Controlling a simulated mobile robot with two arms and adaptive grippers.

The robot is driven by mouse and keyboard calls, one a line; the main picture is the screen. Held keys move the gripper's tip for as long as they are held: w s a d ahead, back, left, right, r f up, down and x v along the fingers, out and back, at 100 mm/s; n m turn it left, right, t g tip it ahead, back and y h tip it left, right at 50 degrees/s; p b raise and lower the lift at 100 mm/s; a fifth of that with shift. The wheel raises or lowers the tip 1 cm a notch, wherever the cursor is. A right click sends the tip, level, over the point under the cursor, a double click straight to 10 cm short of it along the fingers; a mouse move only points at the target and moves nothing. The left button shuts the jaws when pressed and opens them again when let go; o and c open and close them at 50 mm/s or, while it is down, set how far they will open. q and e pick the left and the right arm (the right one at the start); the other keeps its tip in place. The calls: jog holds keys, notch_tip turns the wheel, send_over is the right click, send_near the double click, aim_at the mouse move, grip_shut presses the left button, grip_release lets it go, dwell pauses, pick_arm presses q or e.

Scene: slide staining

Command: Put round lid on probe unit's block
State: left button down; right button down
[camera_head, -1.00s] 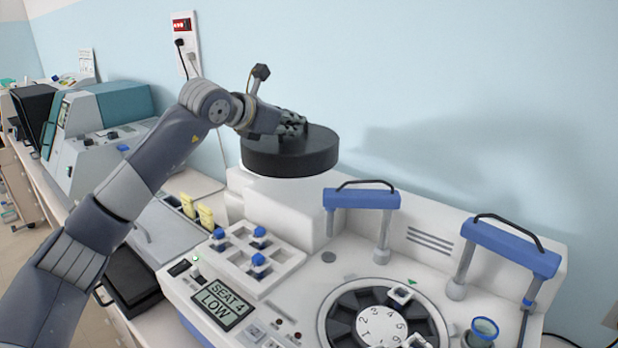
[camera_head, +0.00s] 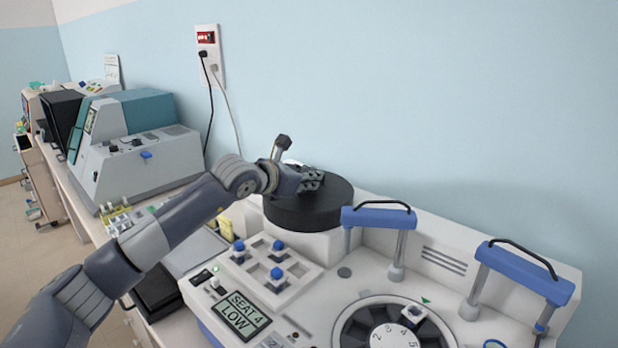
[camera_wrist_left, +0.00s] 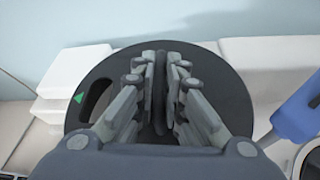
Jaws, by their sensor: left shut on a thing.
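The round lid (camera_head: 318,207) is a thick black disc. In the head view it sits at the top of the probe unit's white block (camera_head: 302,244), at the back left of the machine. I cannot tell whether it rests fully on the block or hovers just above it. My left gripper (camera_head: 312,180) is shut on the lid's raised middle grip. In the left wrist view the fingers (camera_wrist_left: 160,75) close on a dark upright ridge across the lid (camera_wrist_left: 235,105), and a slot shows at its left. My right gripper is not in view.
The white machine holds a display (camera_head: 242,314), a small rack with blue-topped pegs (camera_head: 277,272), a numbered dial (camera_head: 392,338) and two blue-handled bridges (camera_head: 378,217) just right of the lid. A wall outlet (camera_head: 208,55) with cables is behind. A grey-teal instrument (camera_head: 140,165) stands far left.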

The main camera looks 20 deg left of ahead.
pick_arm(q)
jog(key=c, duration=1.7)
grip_release()
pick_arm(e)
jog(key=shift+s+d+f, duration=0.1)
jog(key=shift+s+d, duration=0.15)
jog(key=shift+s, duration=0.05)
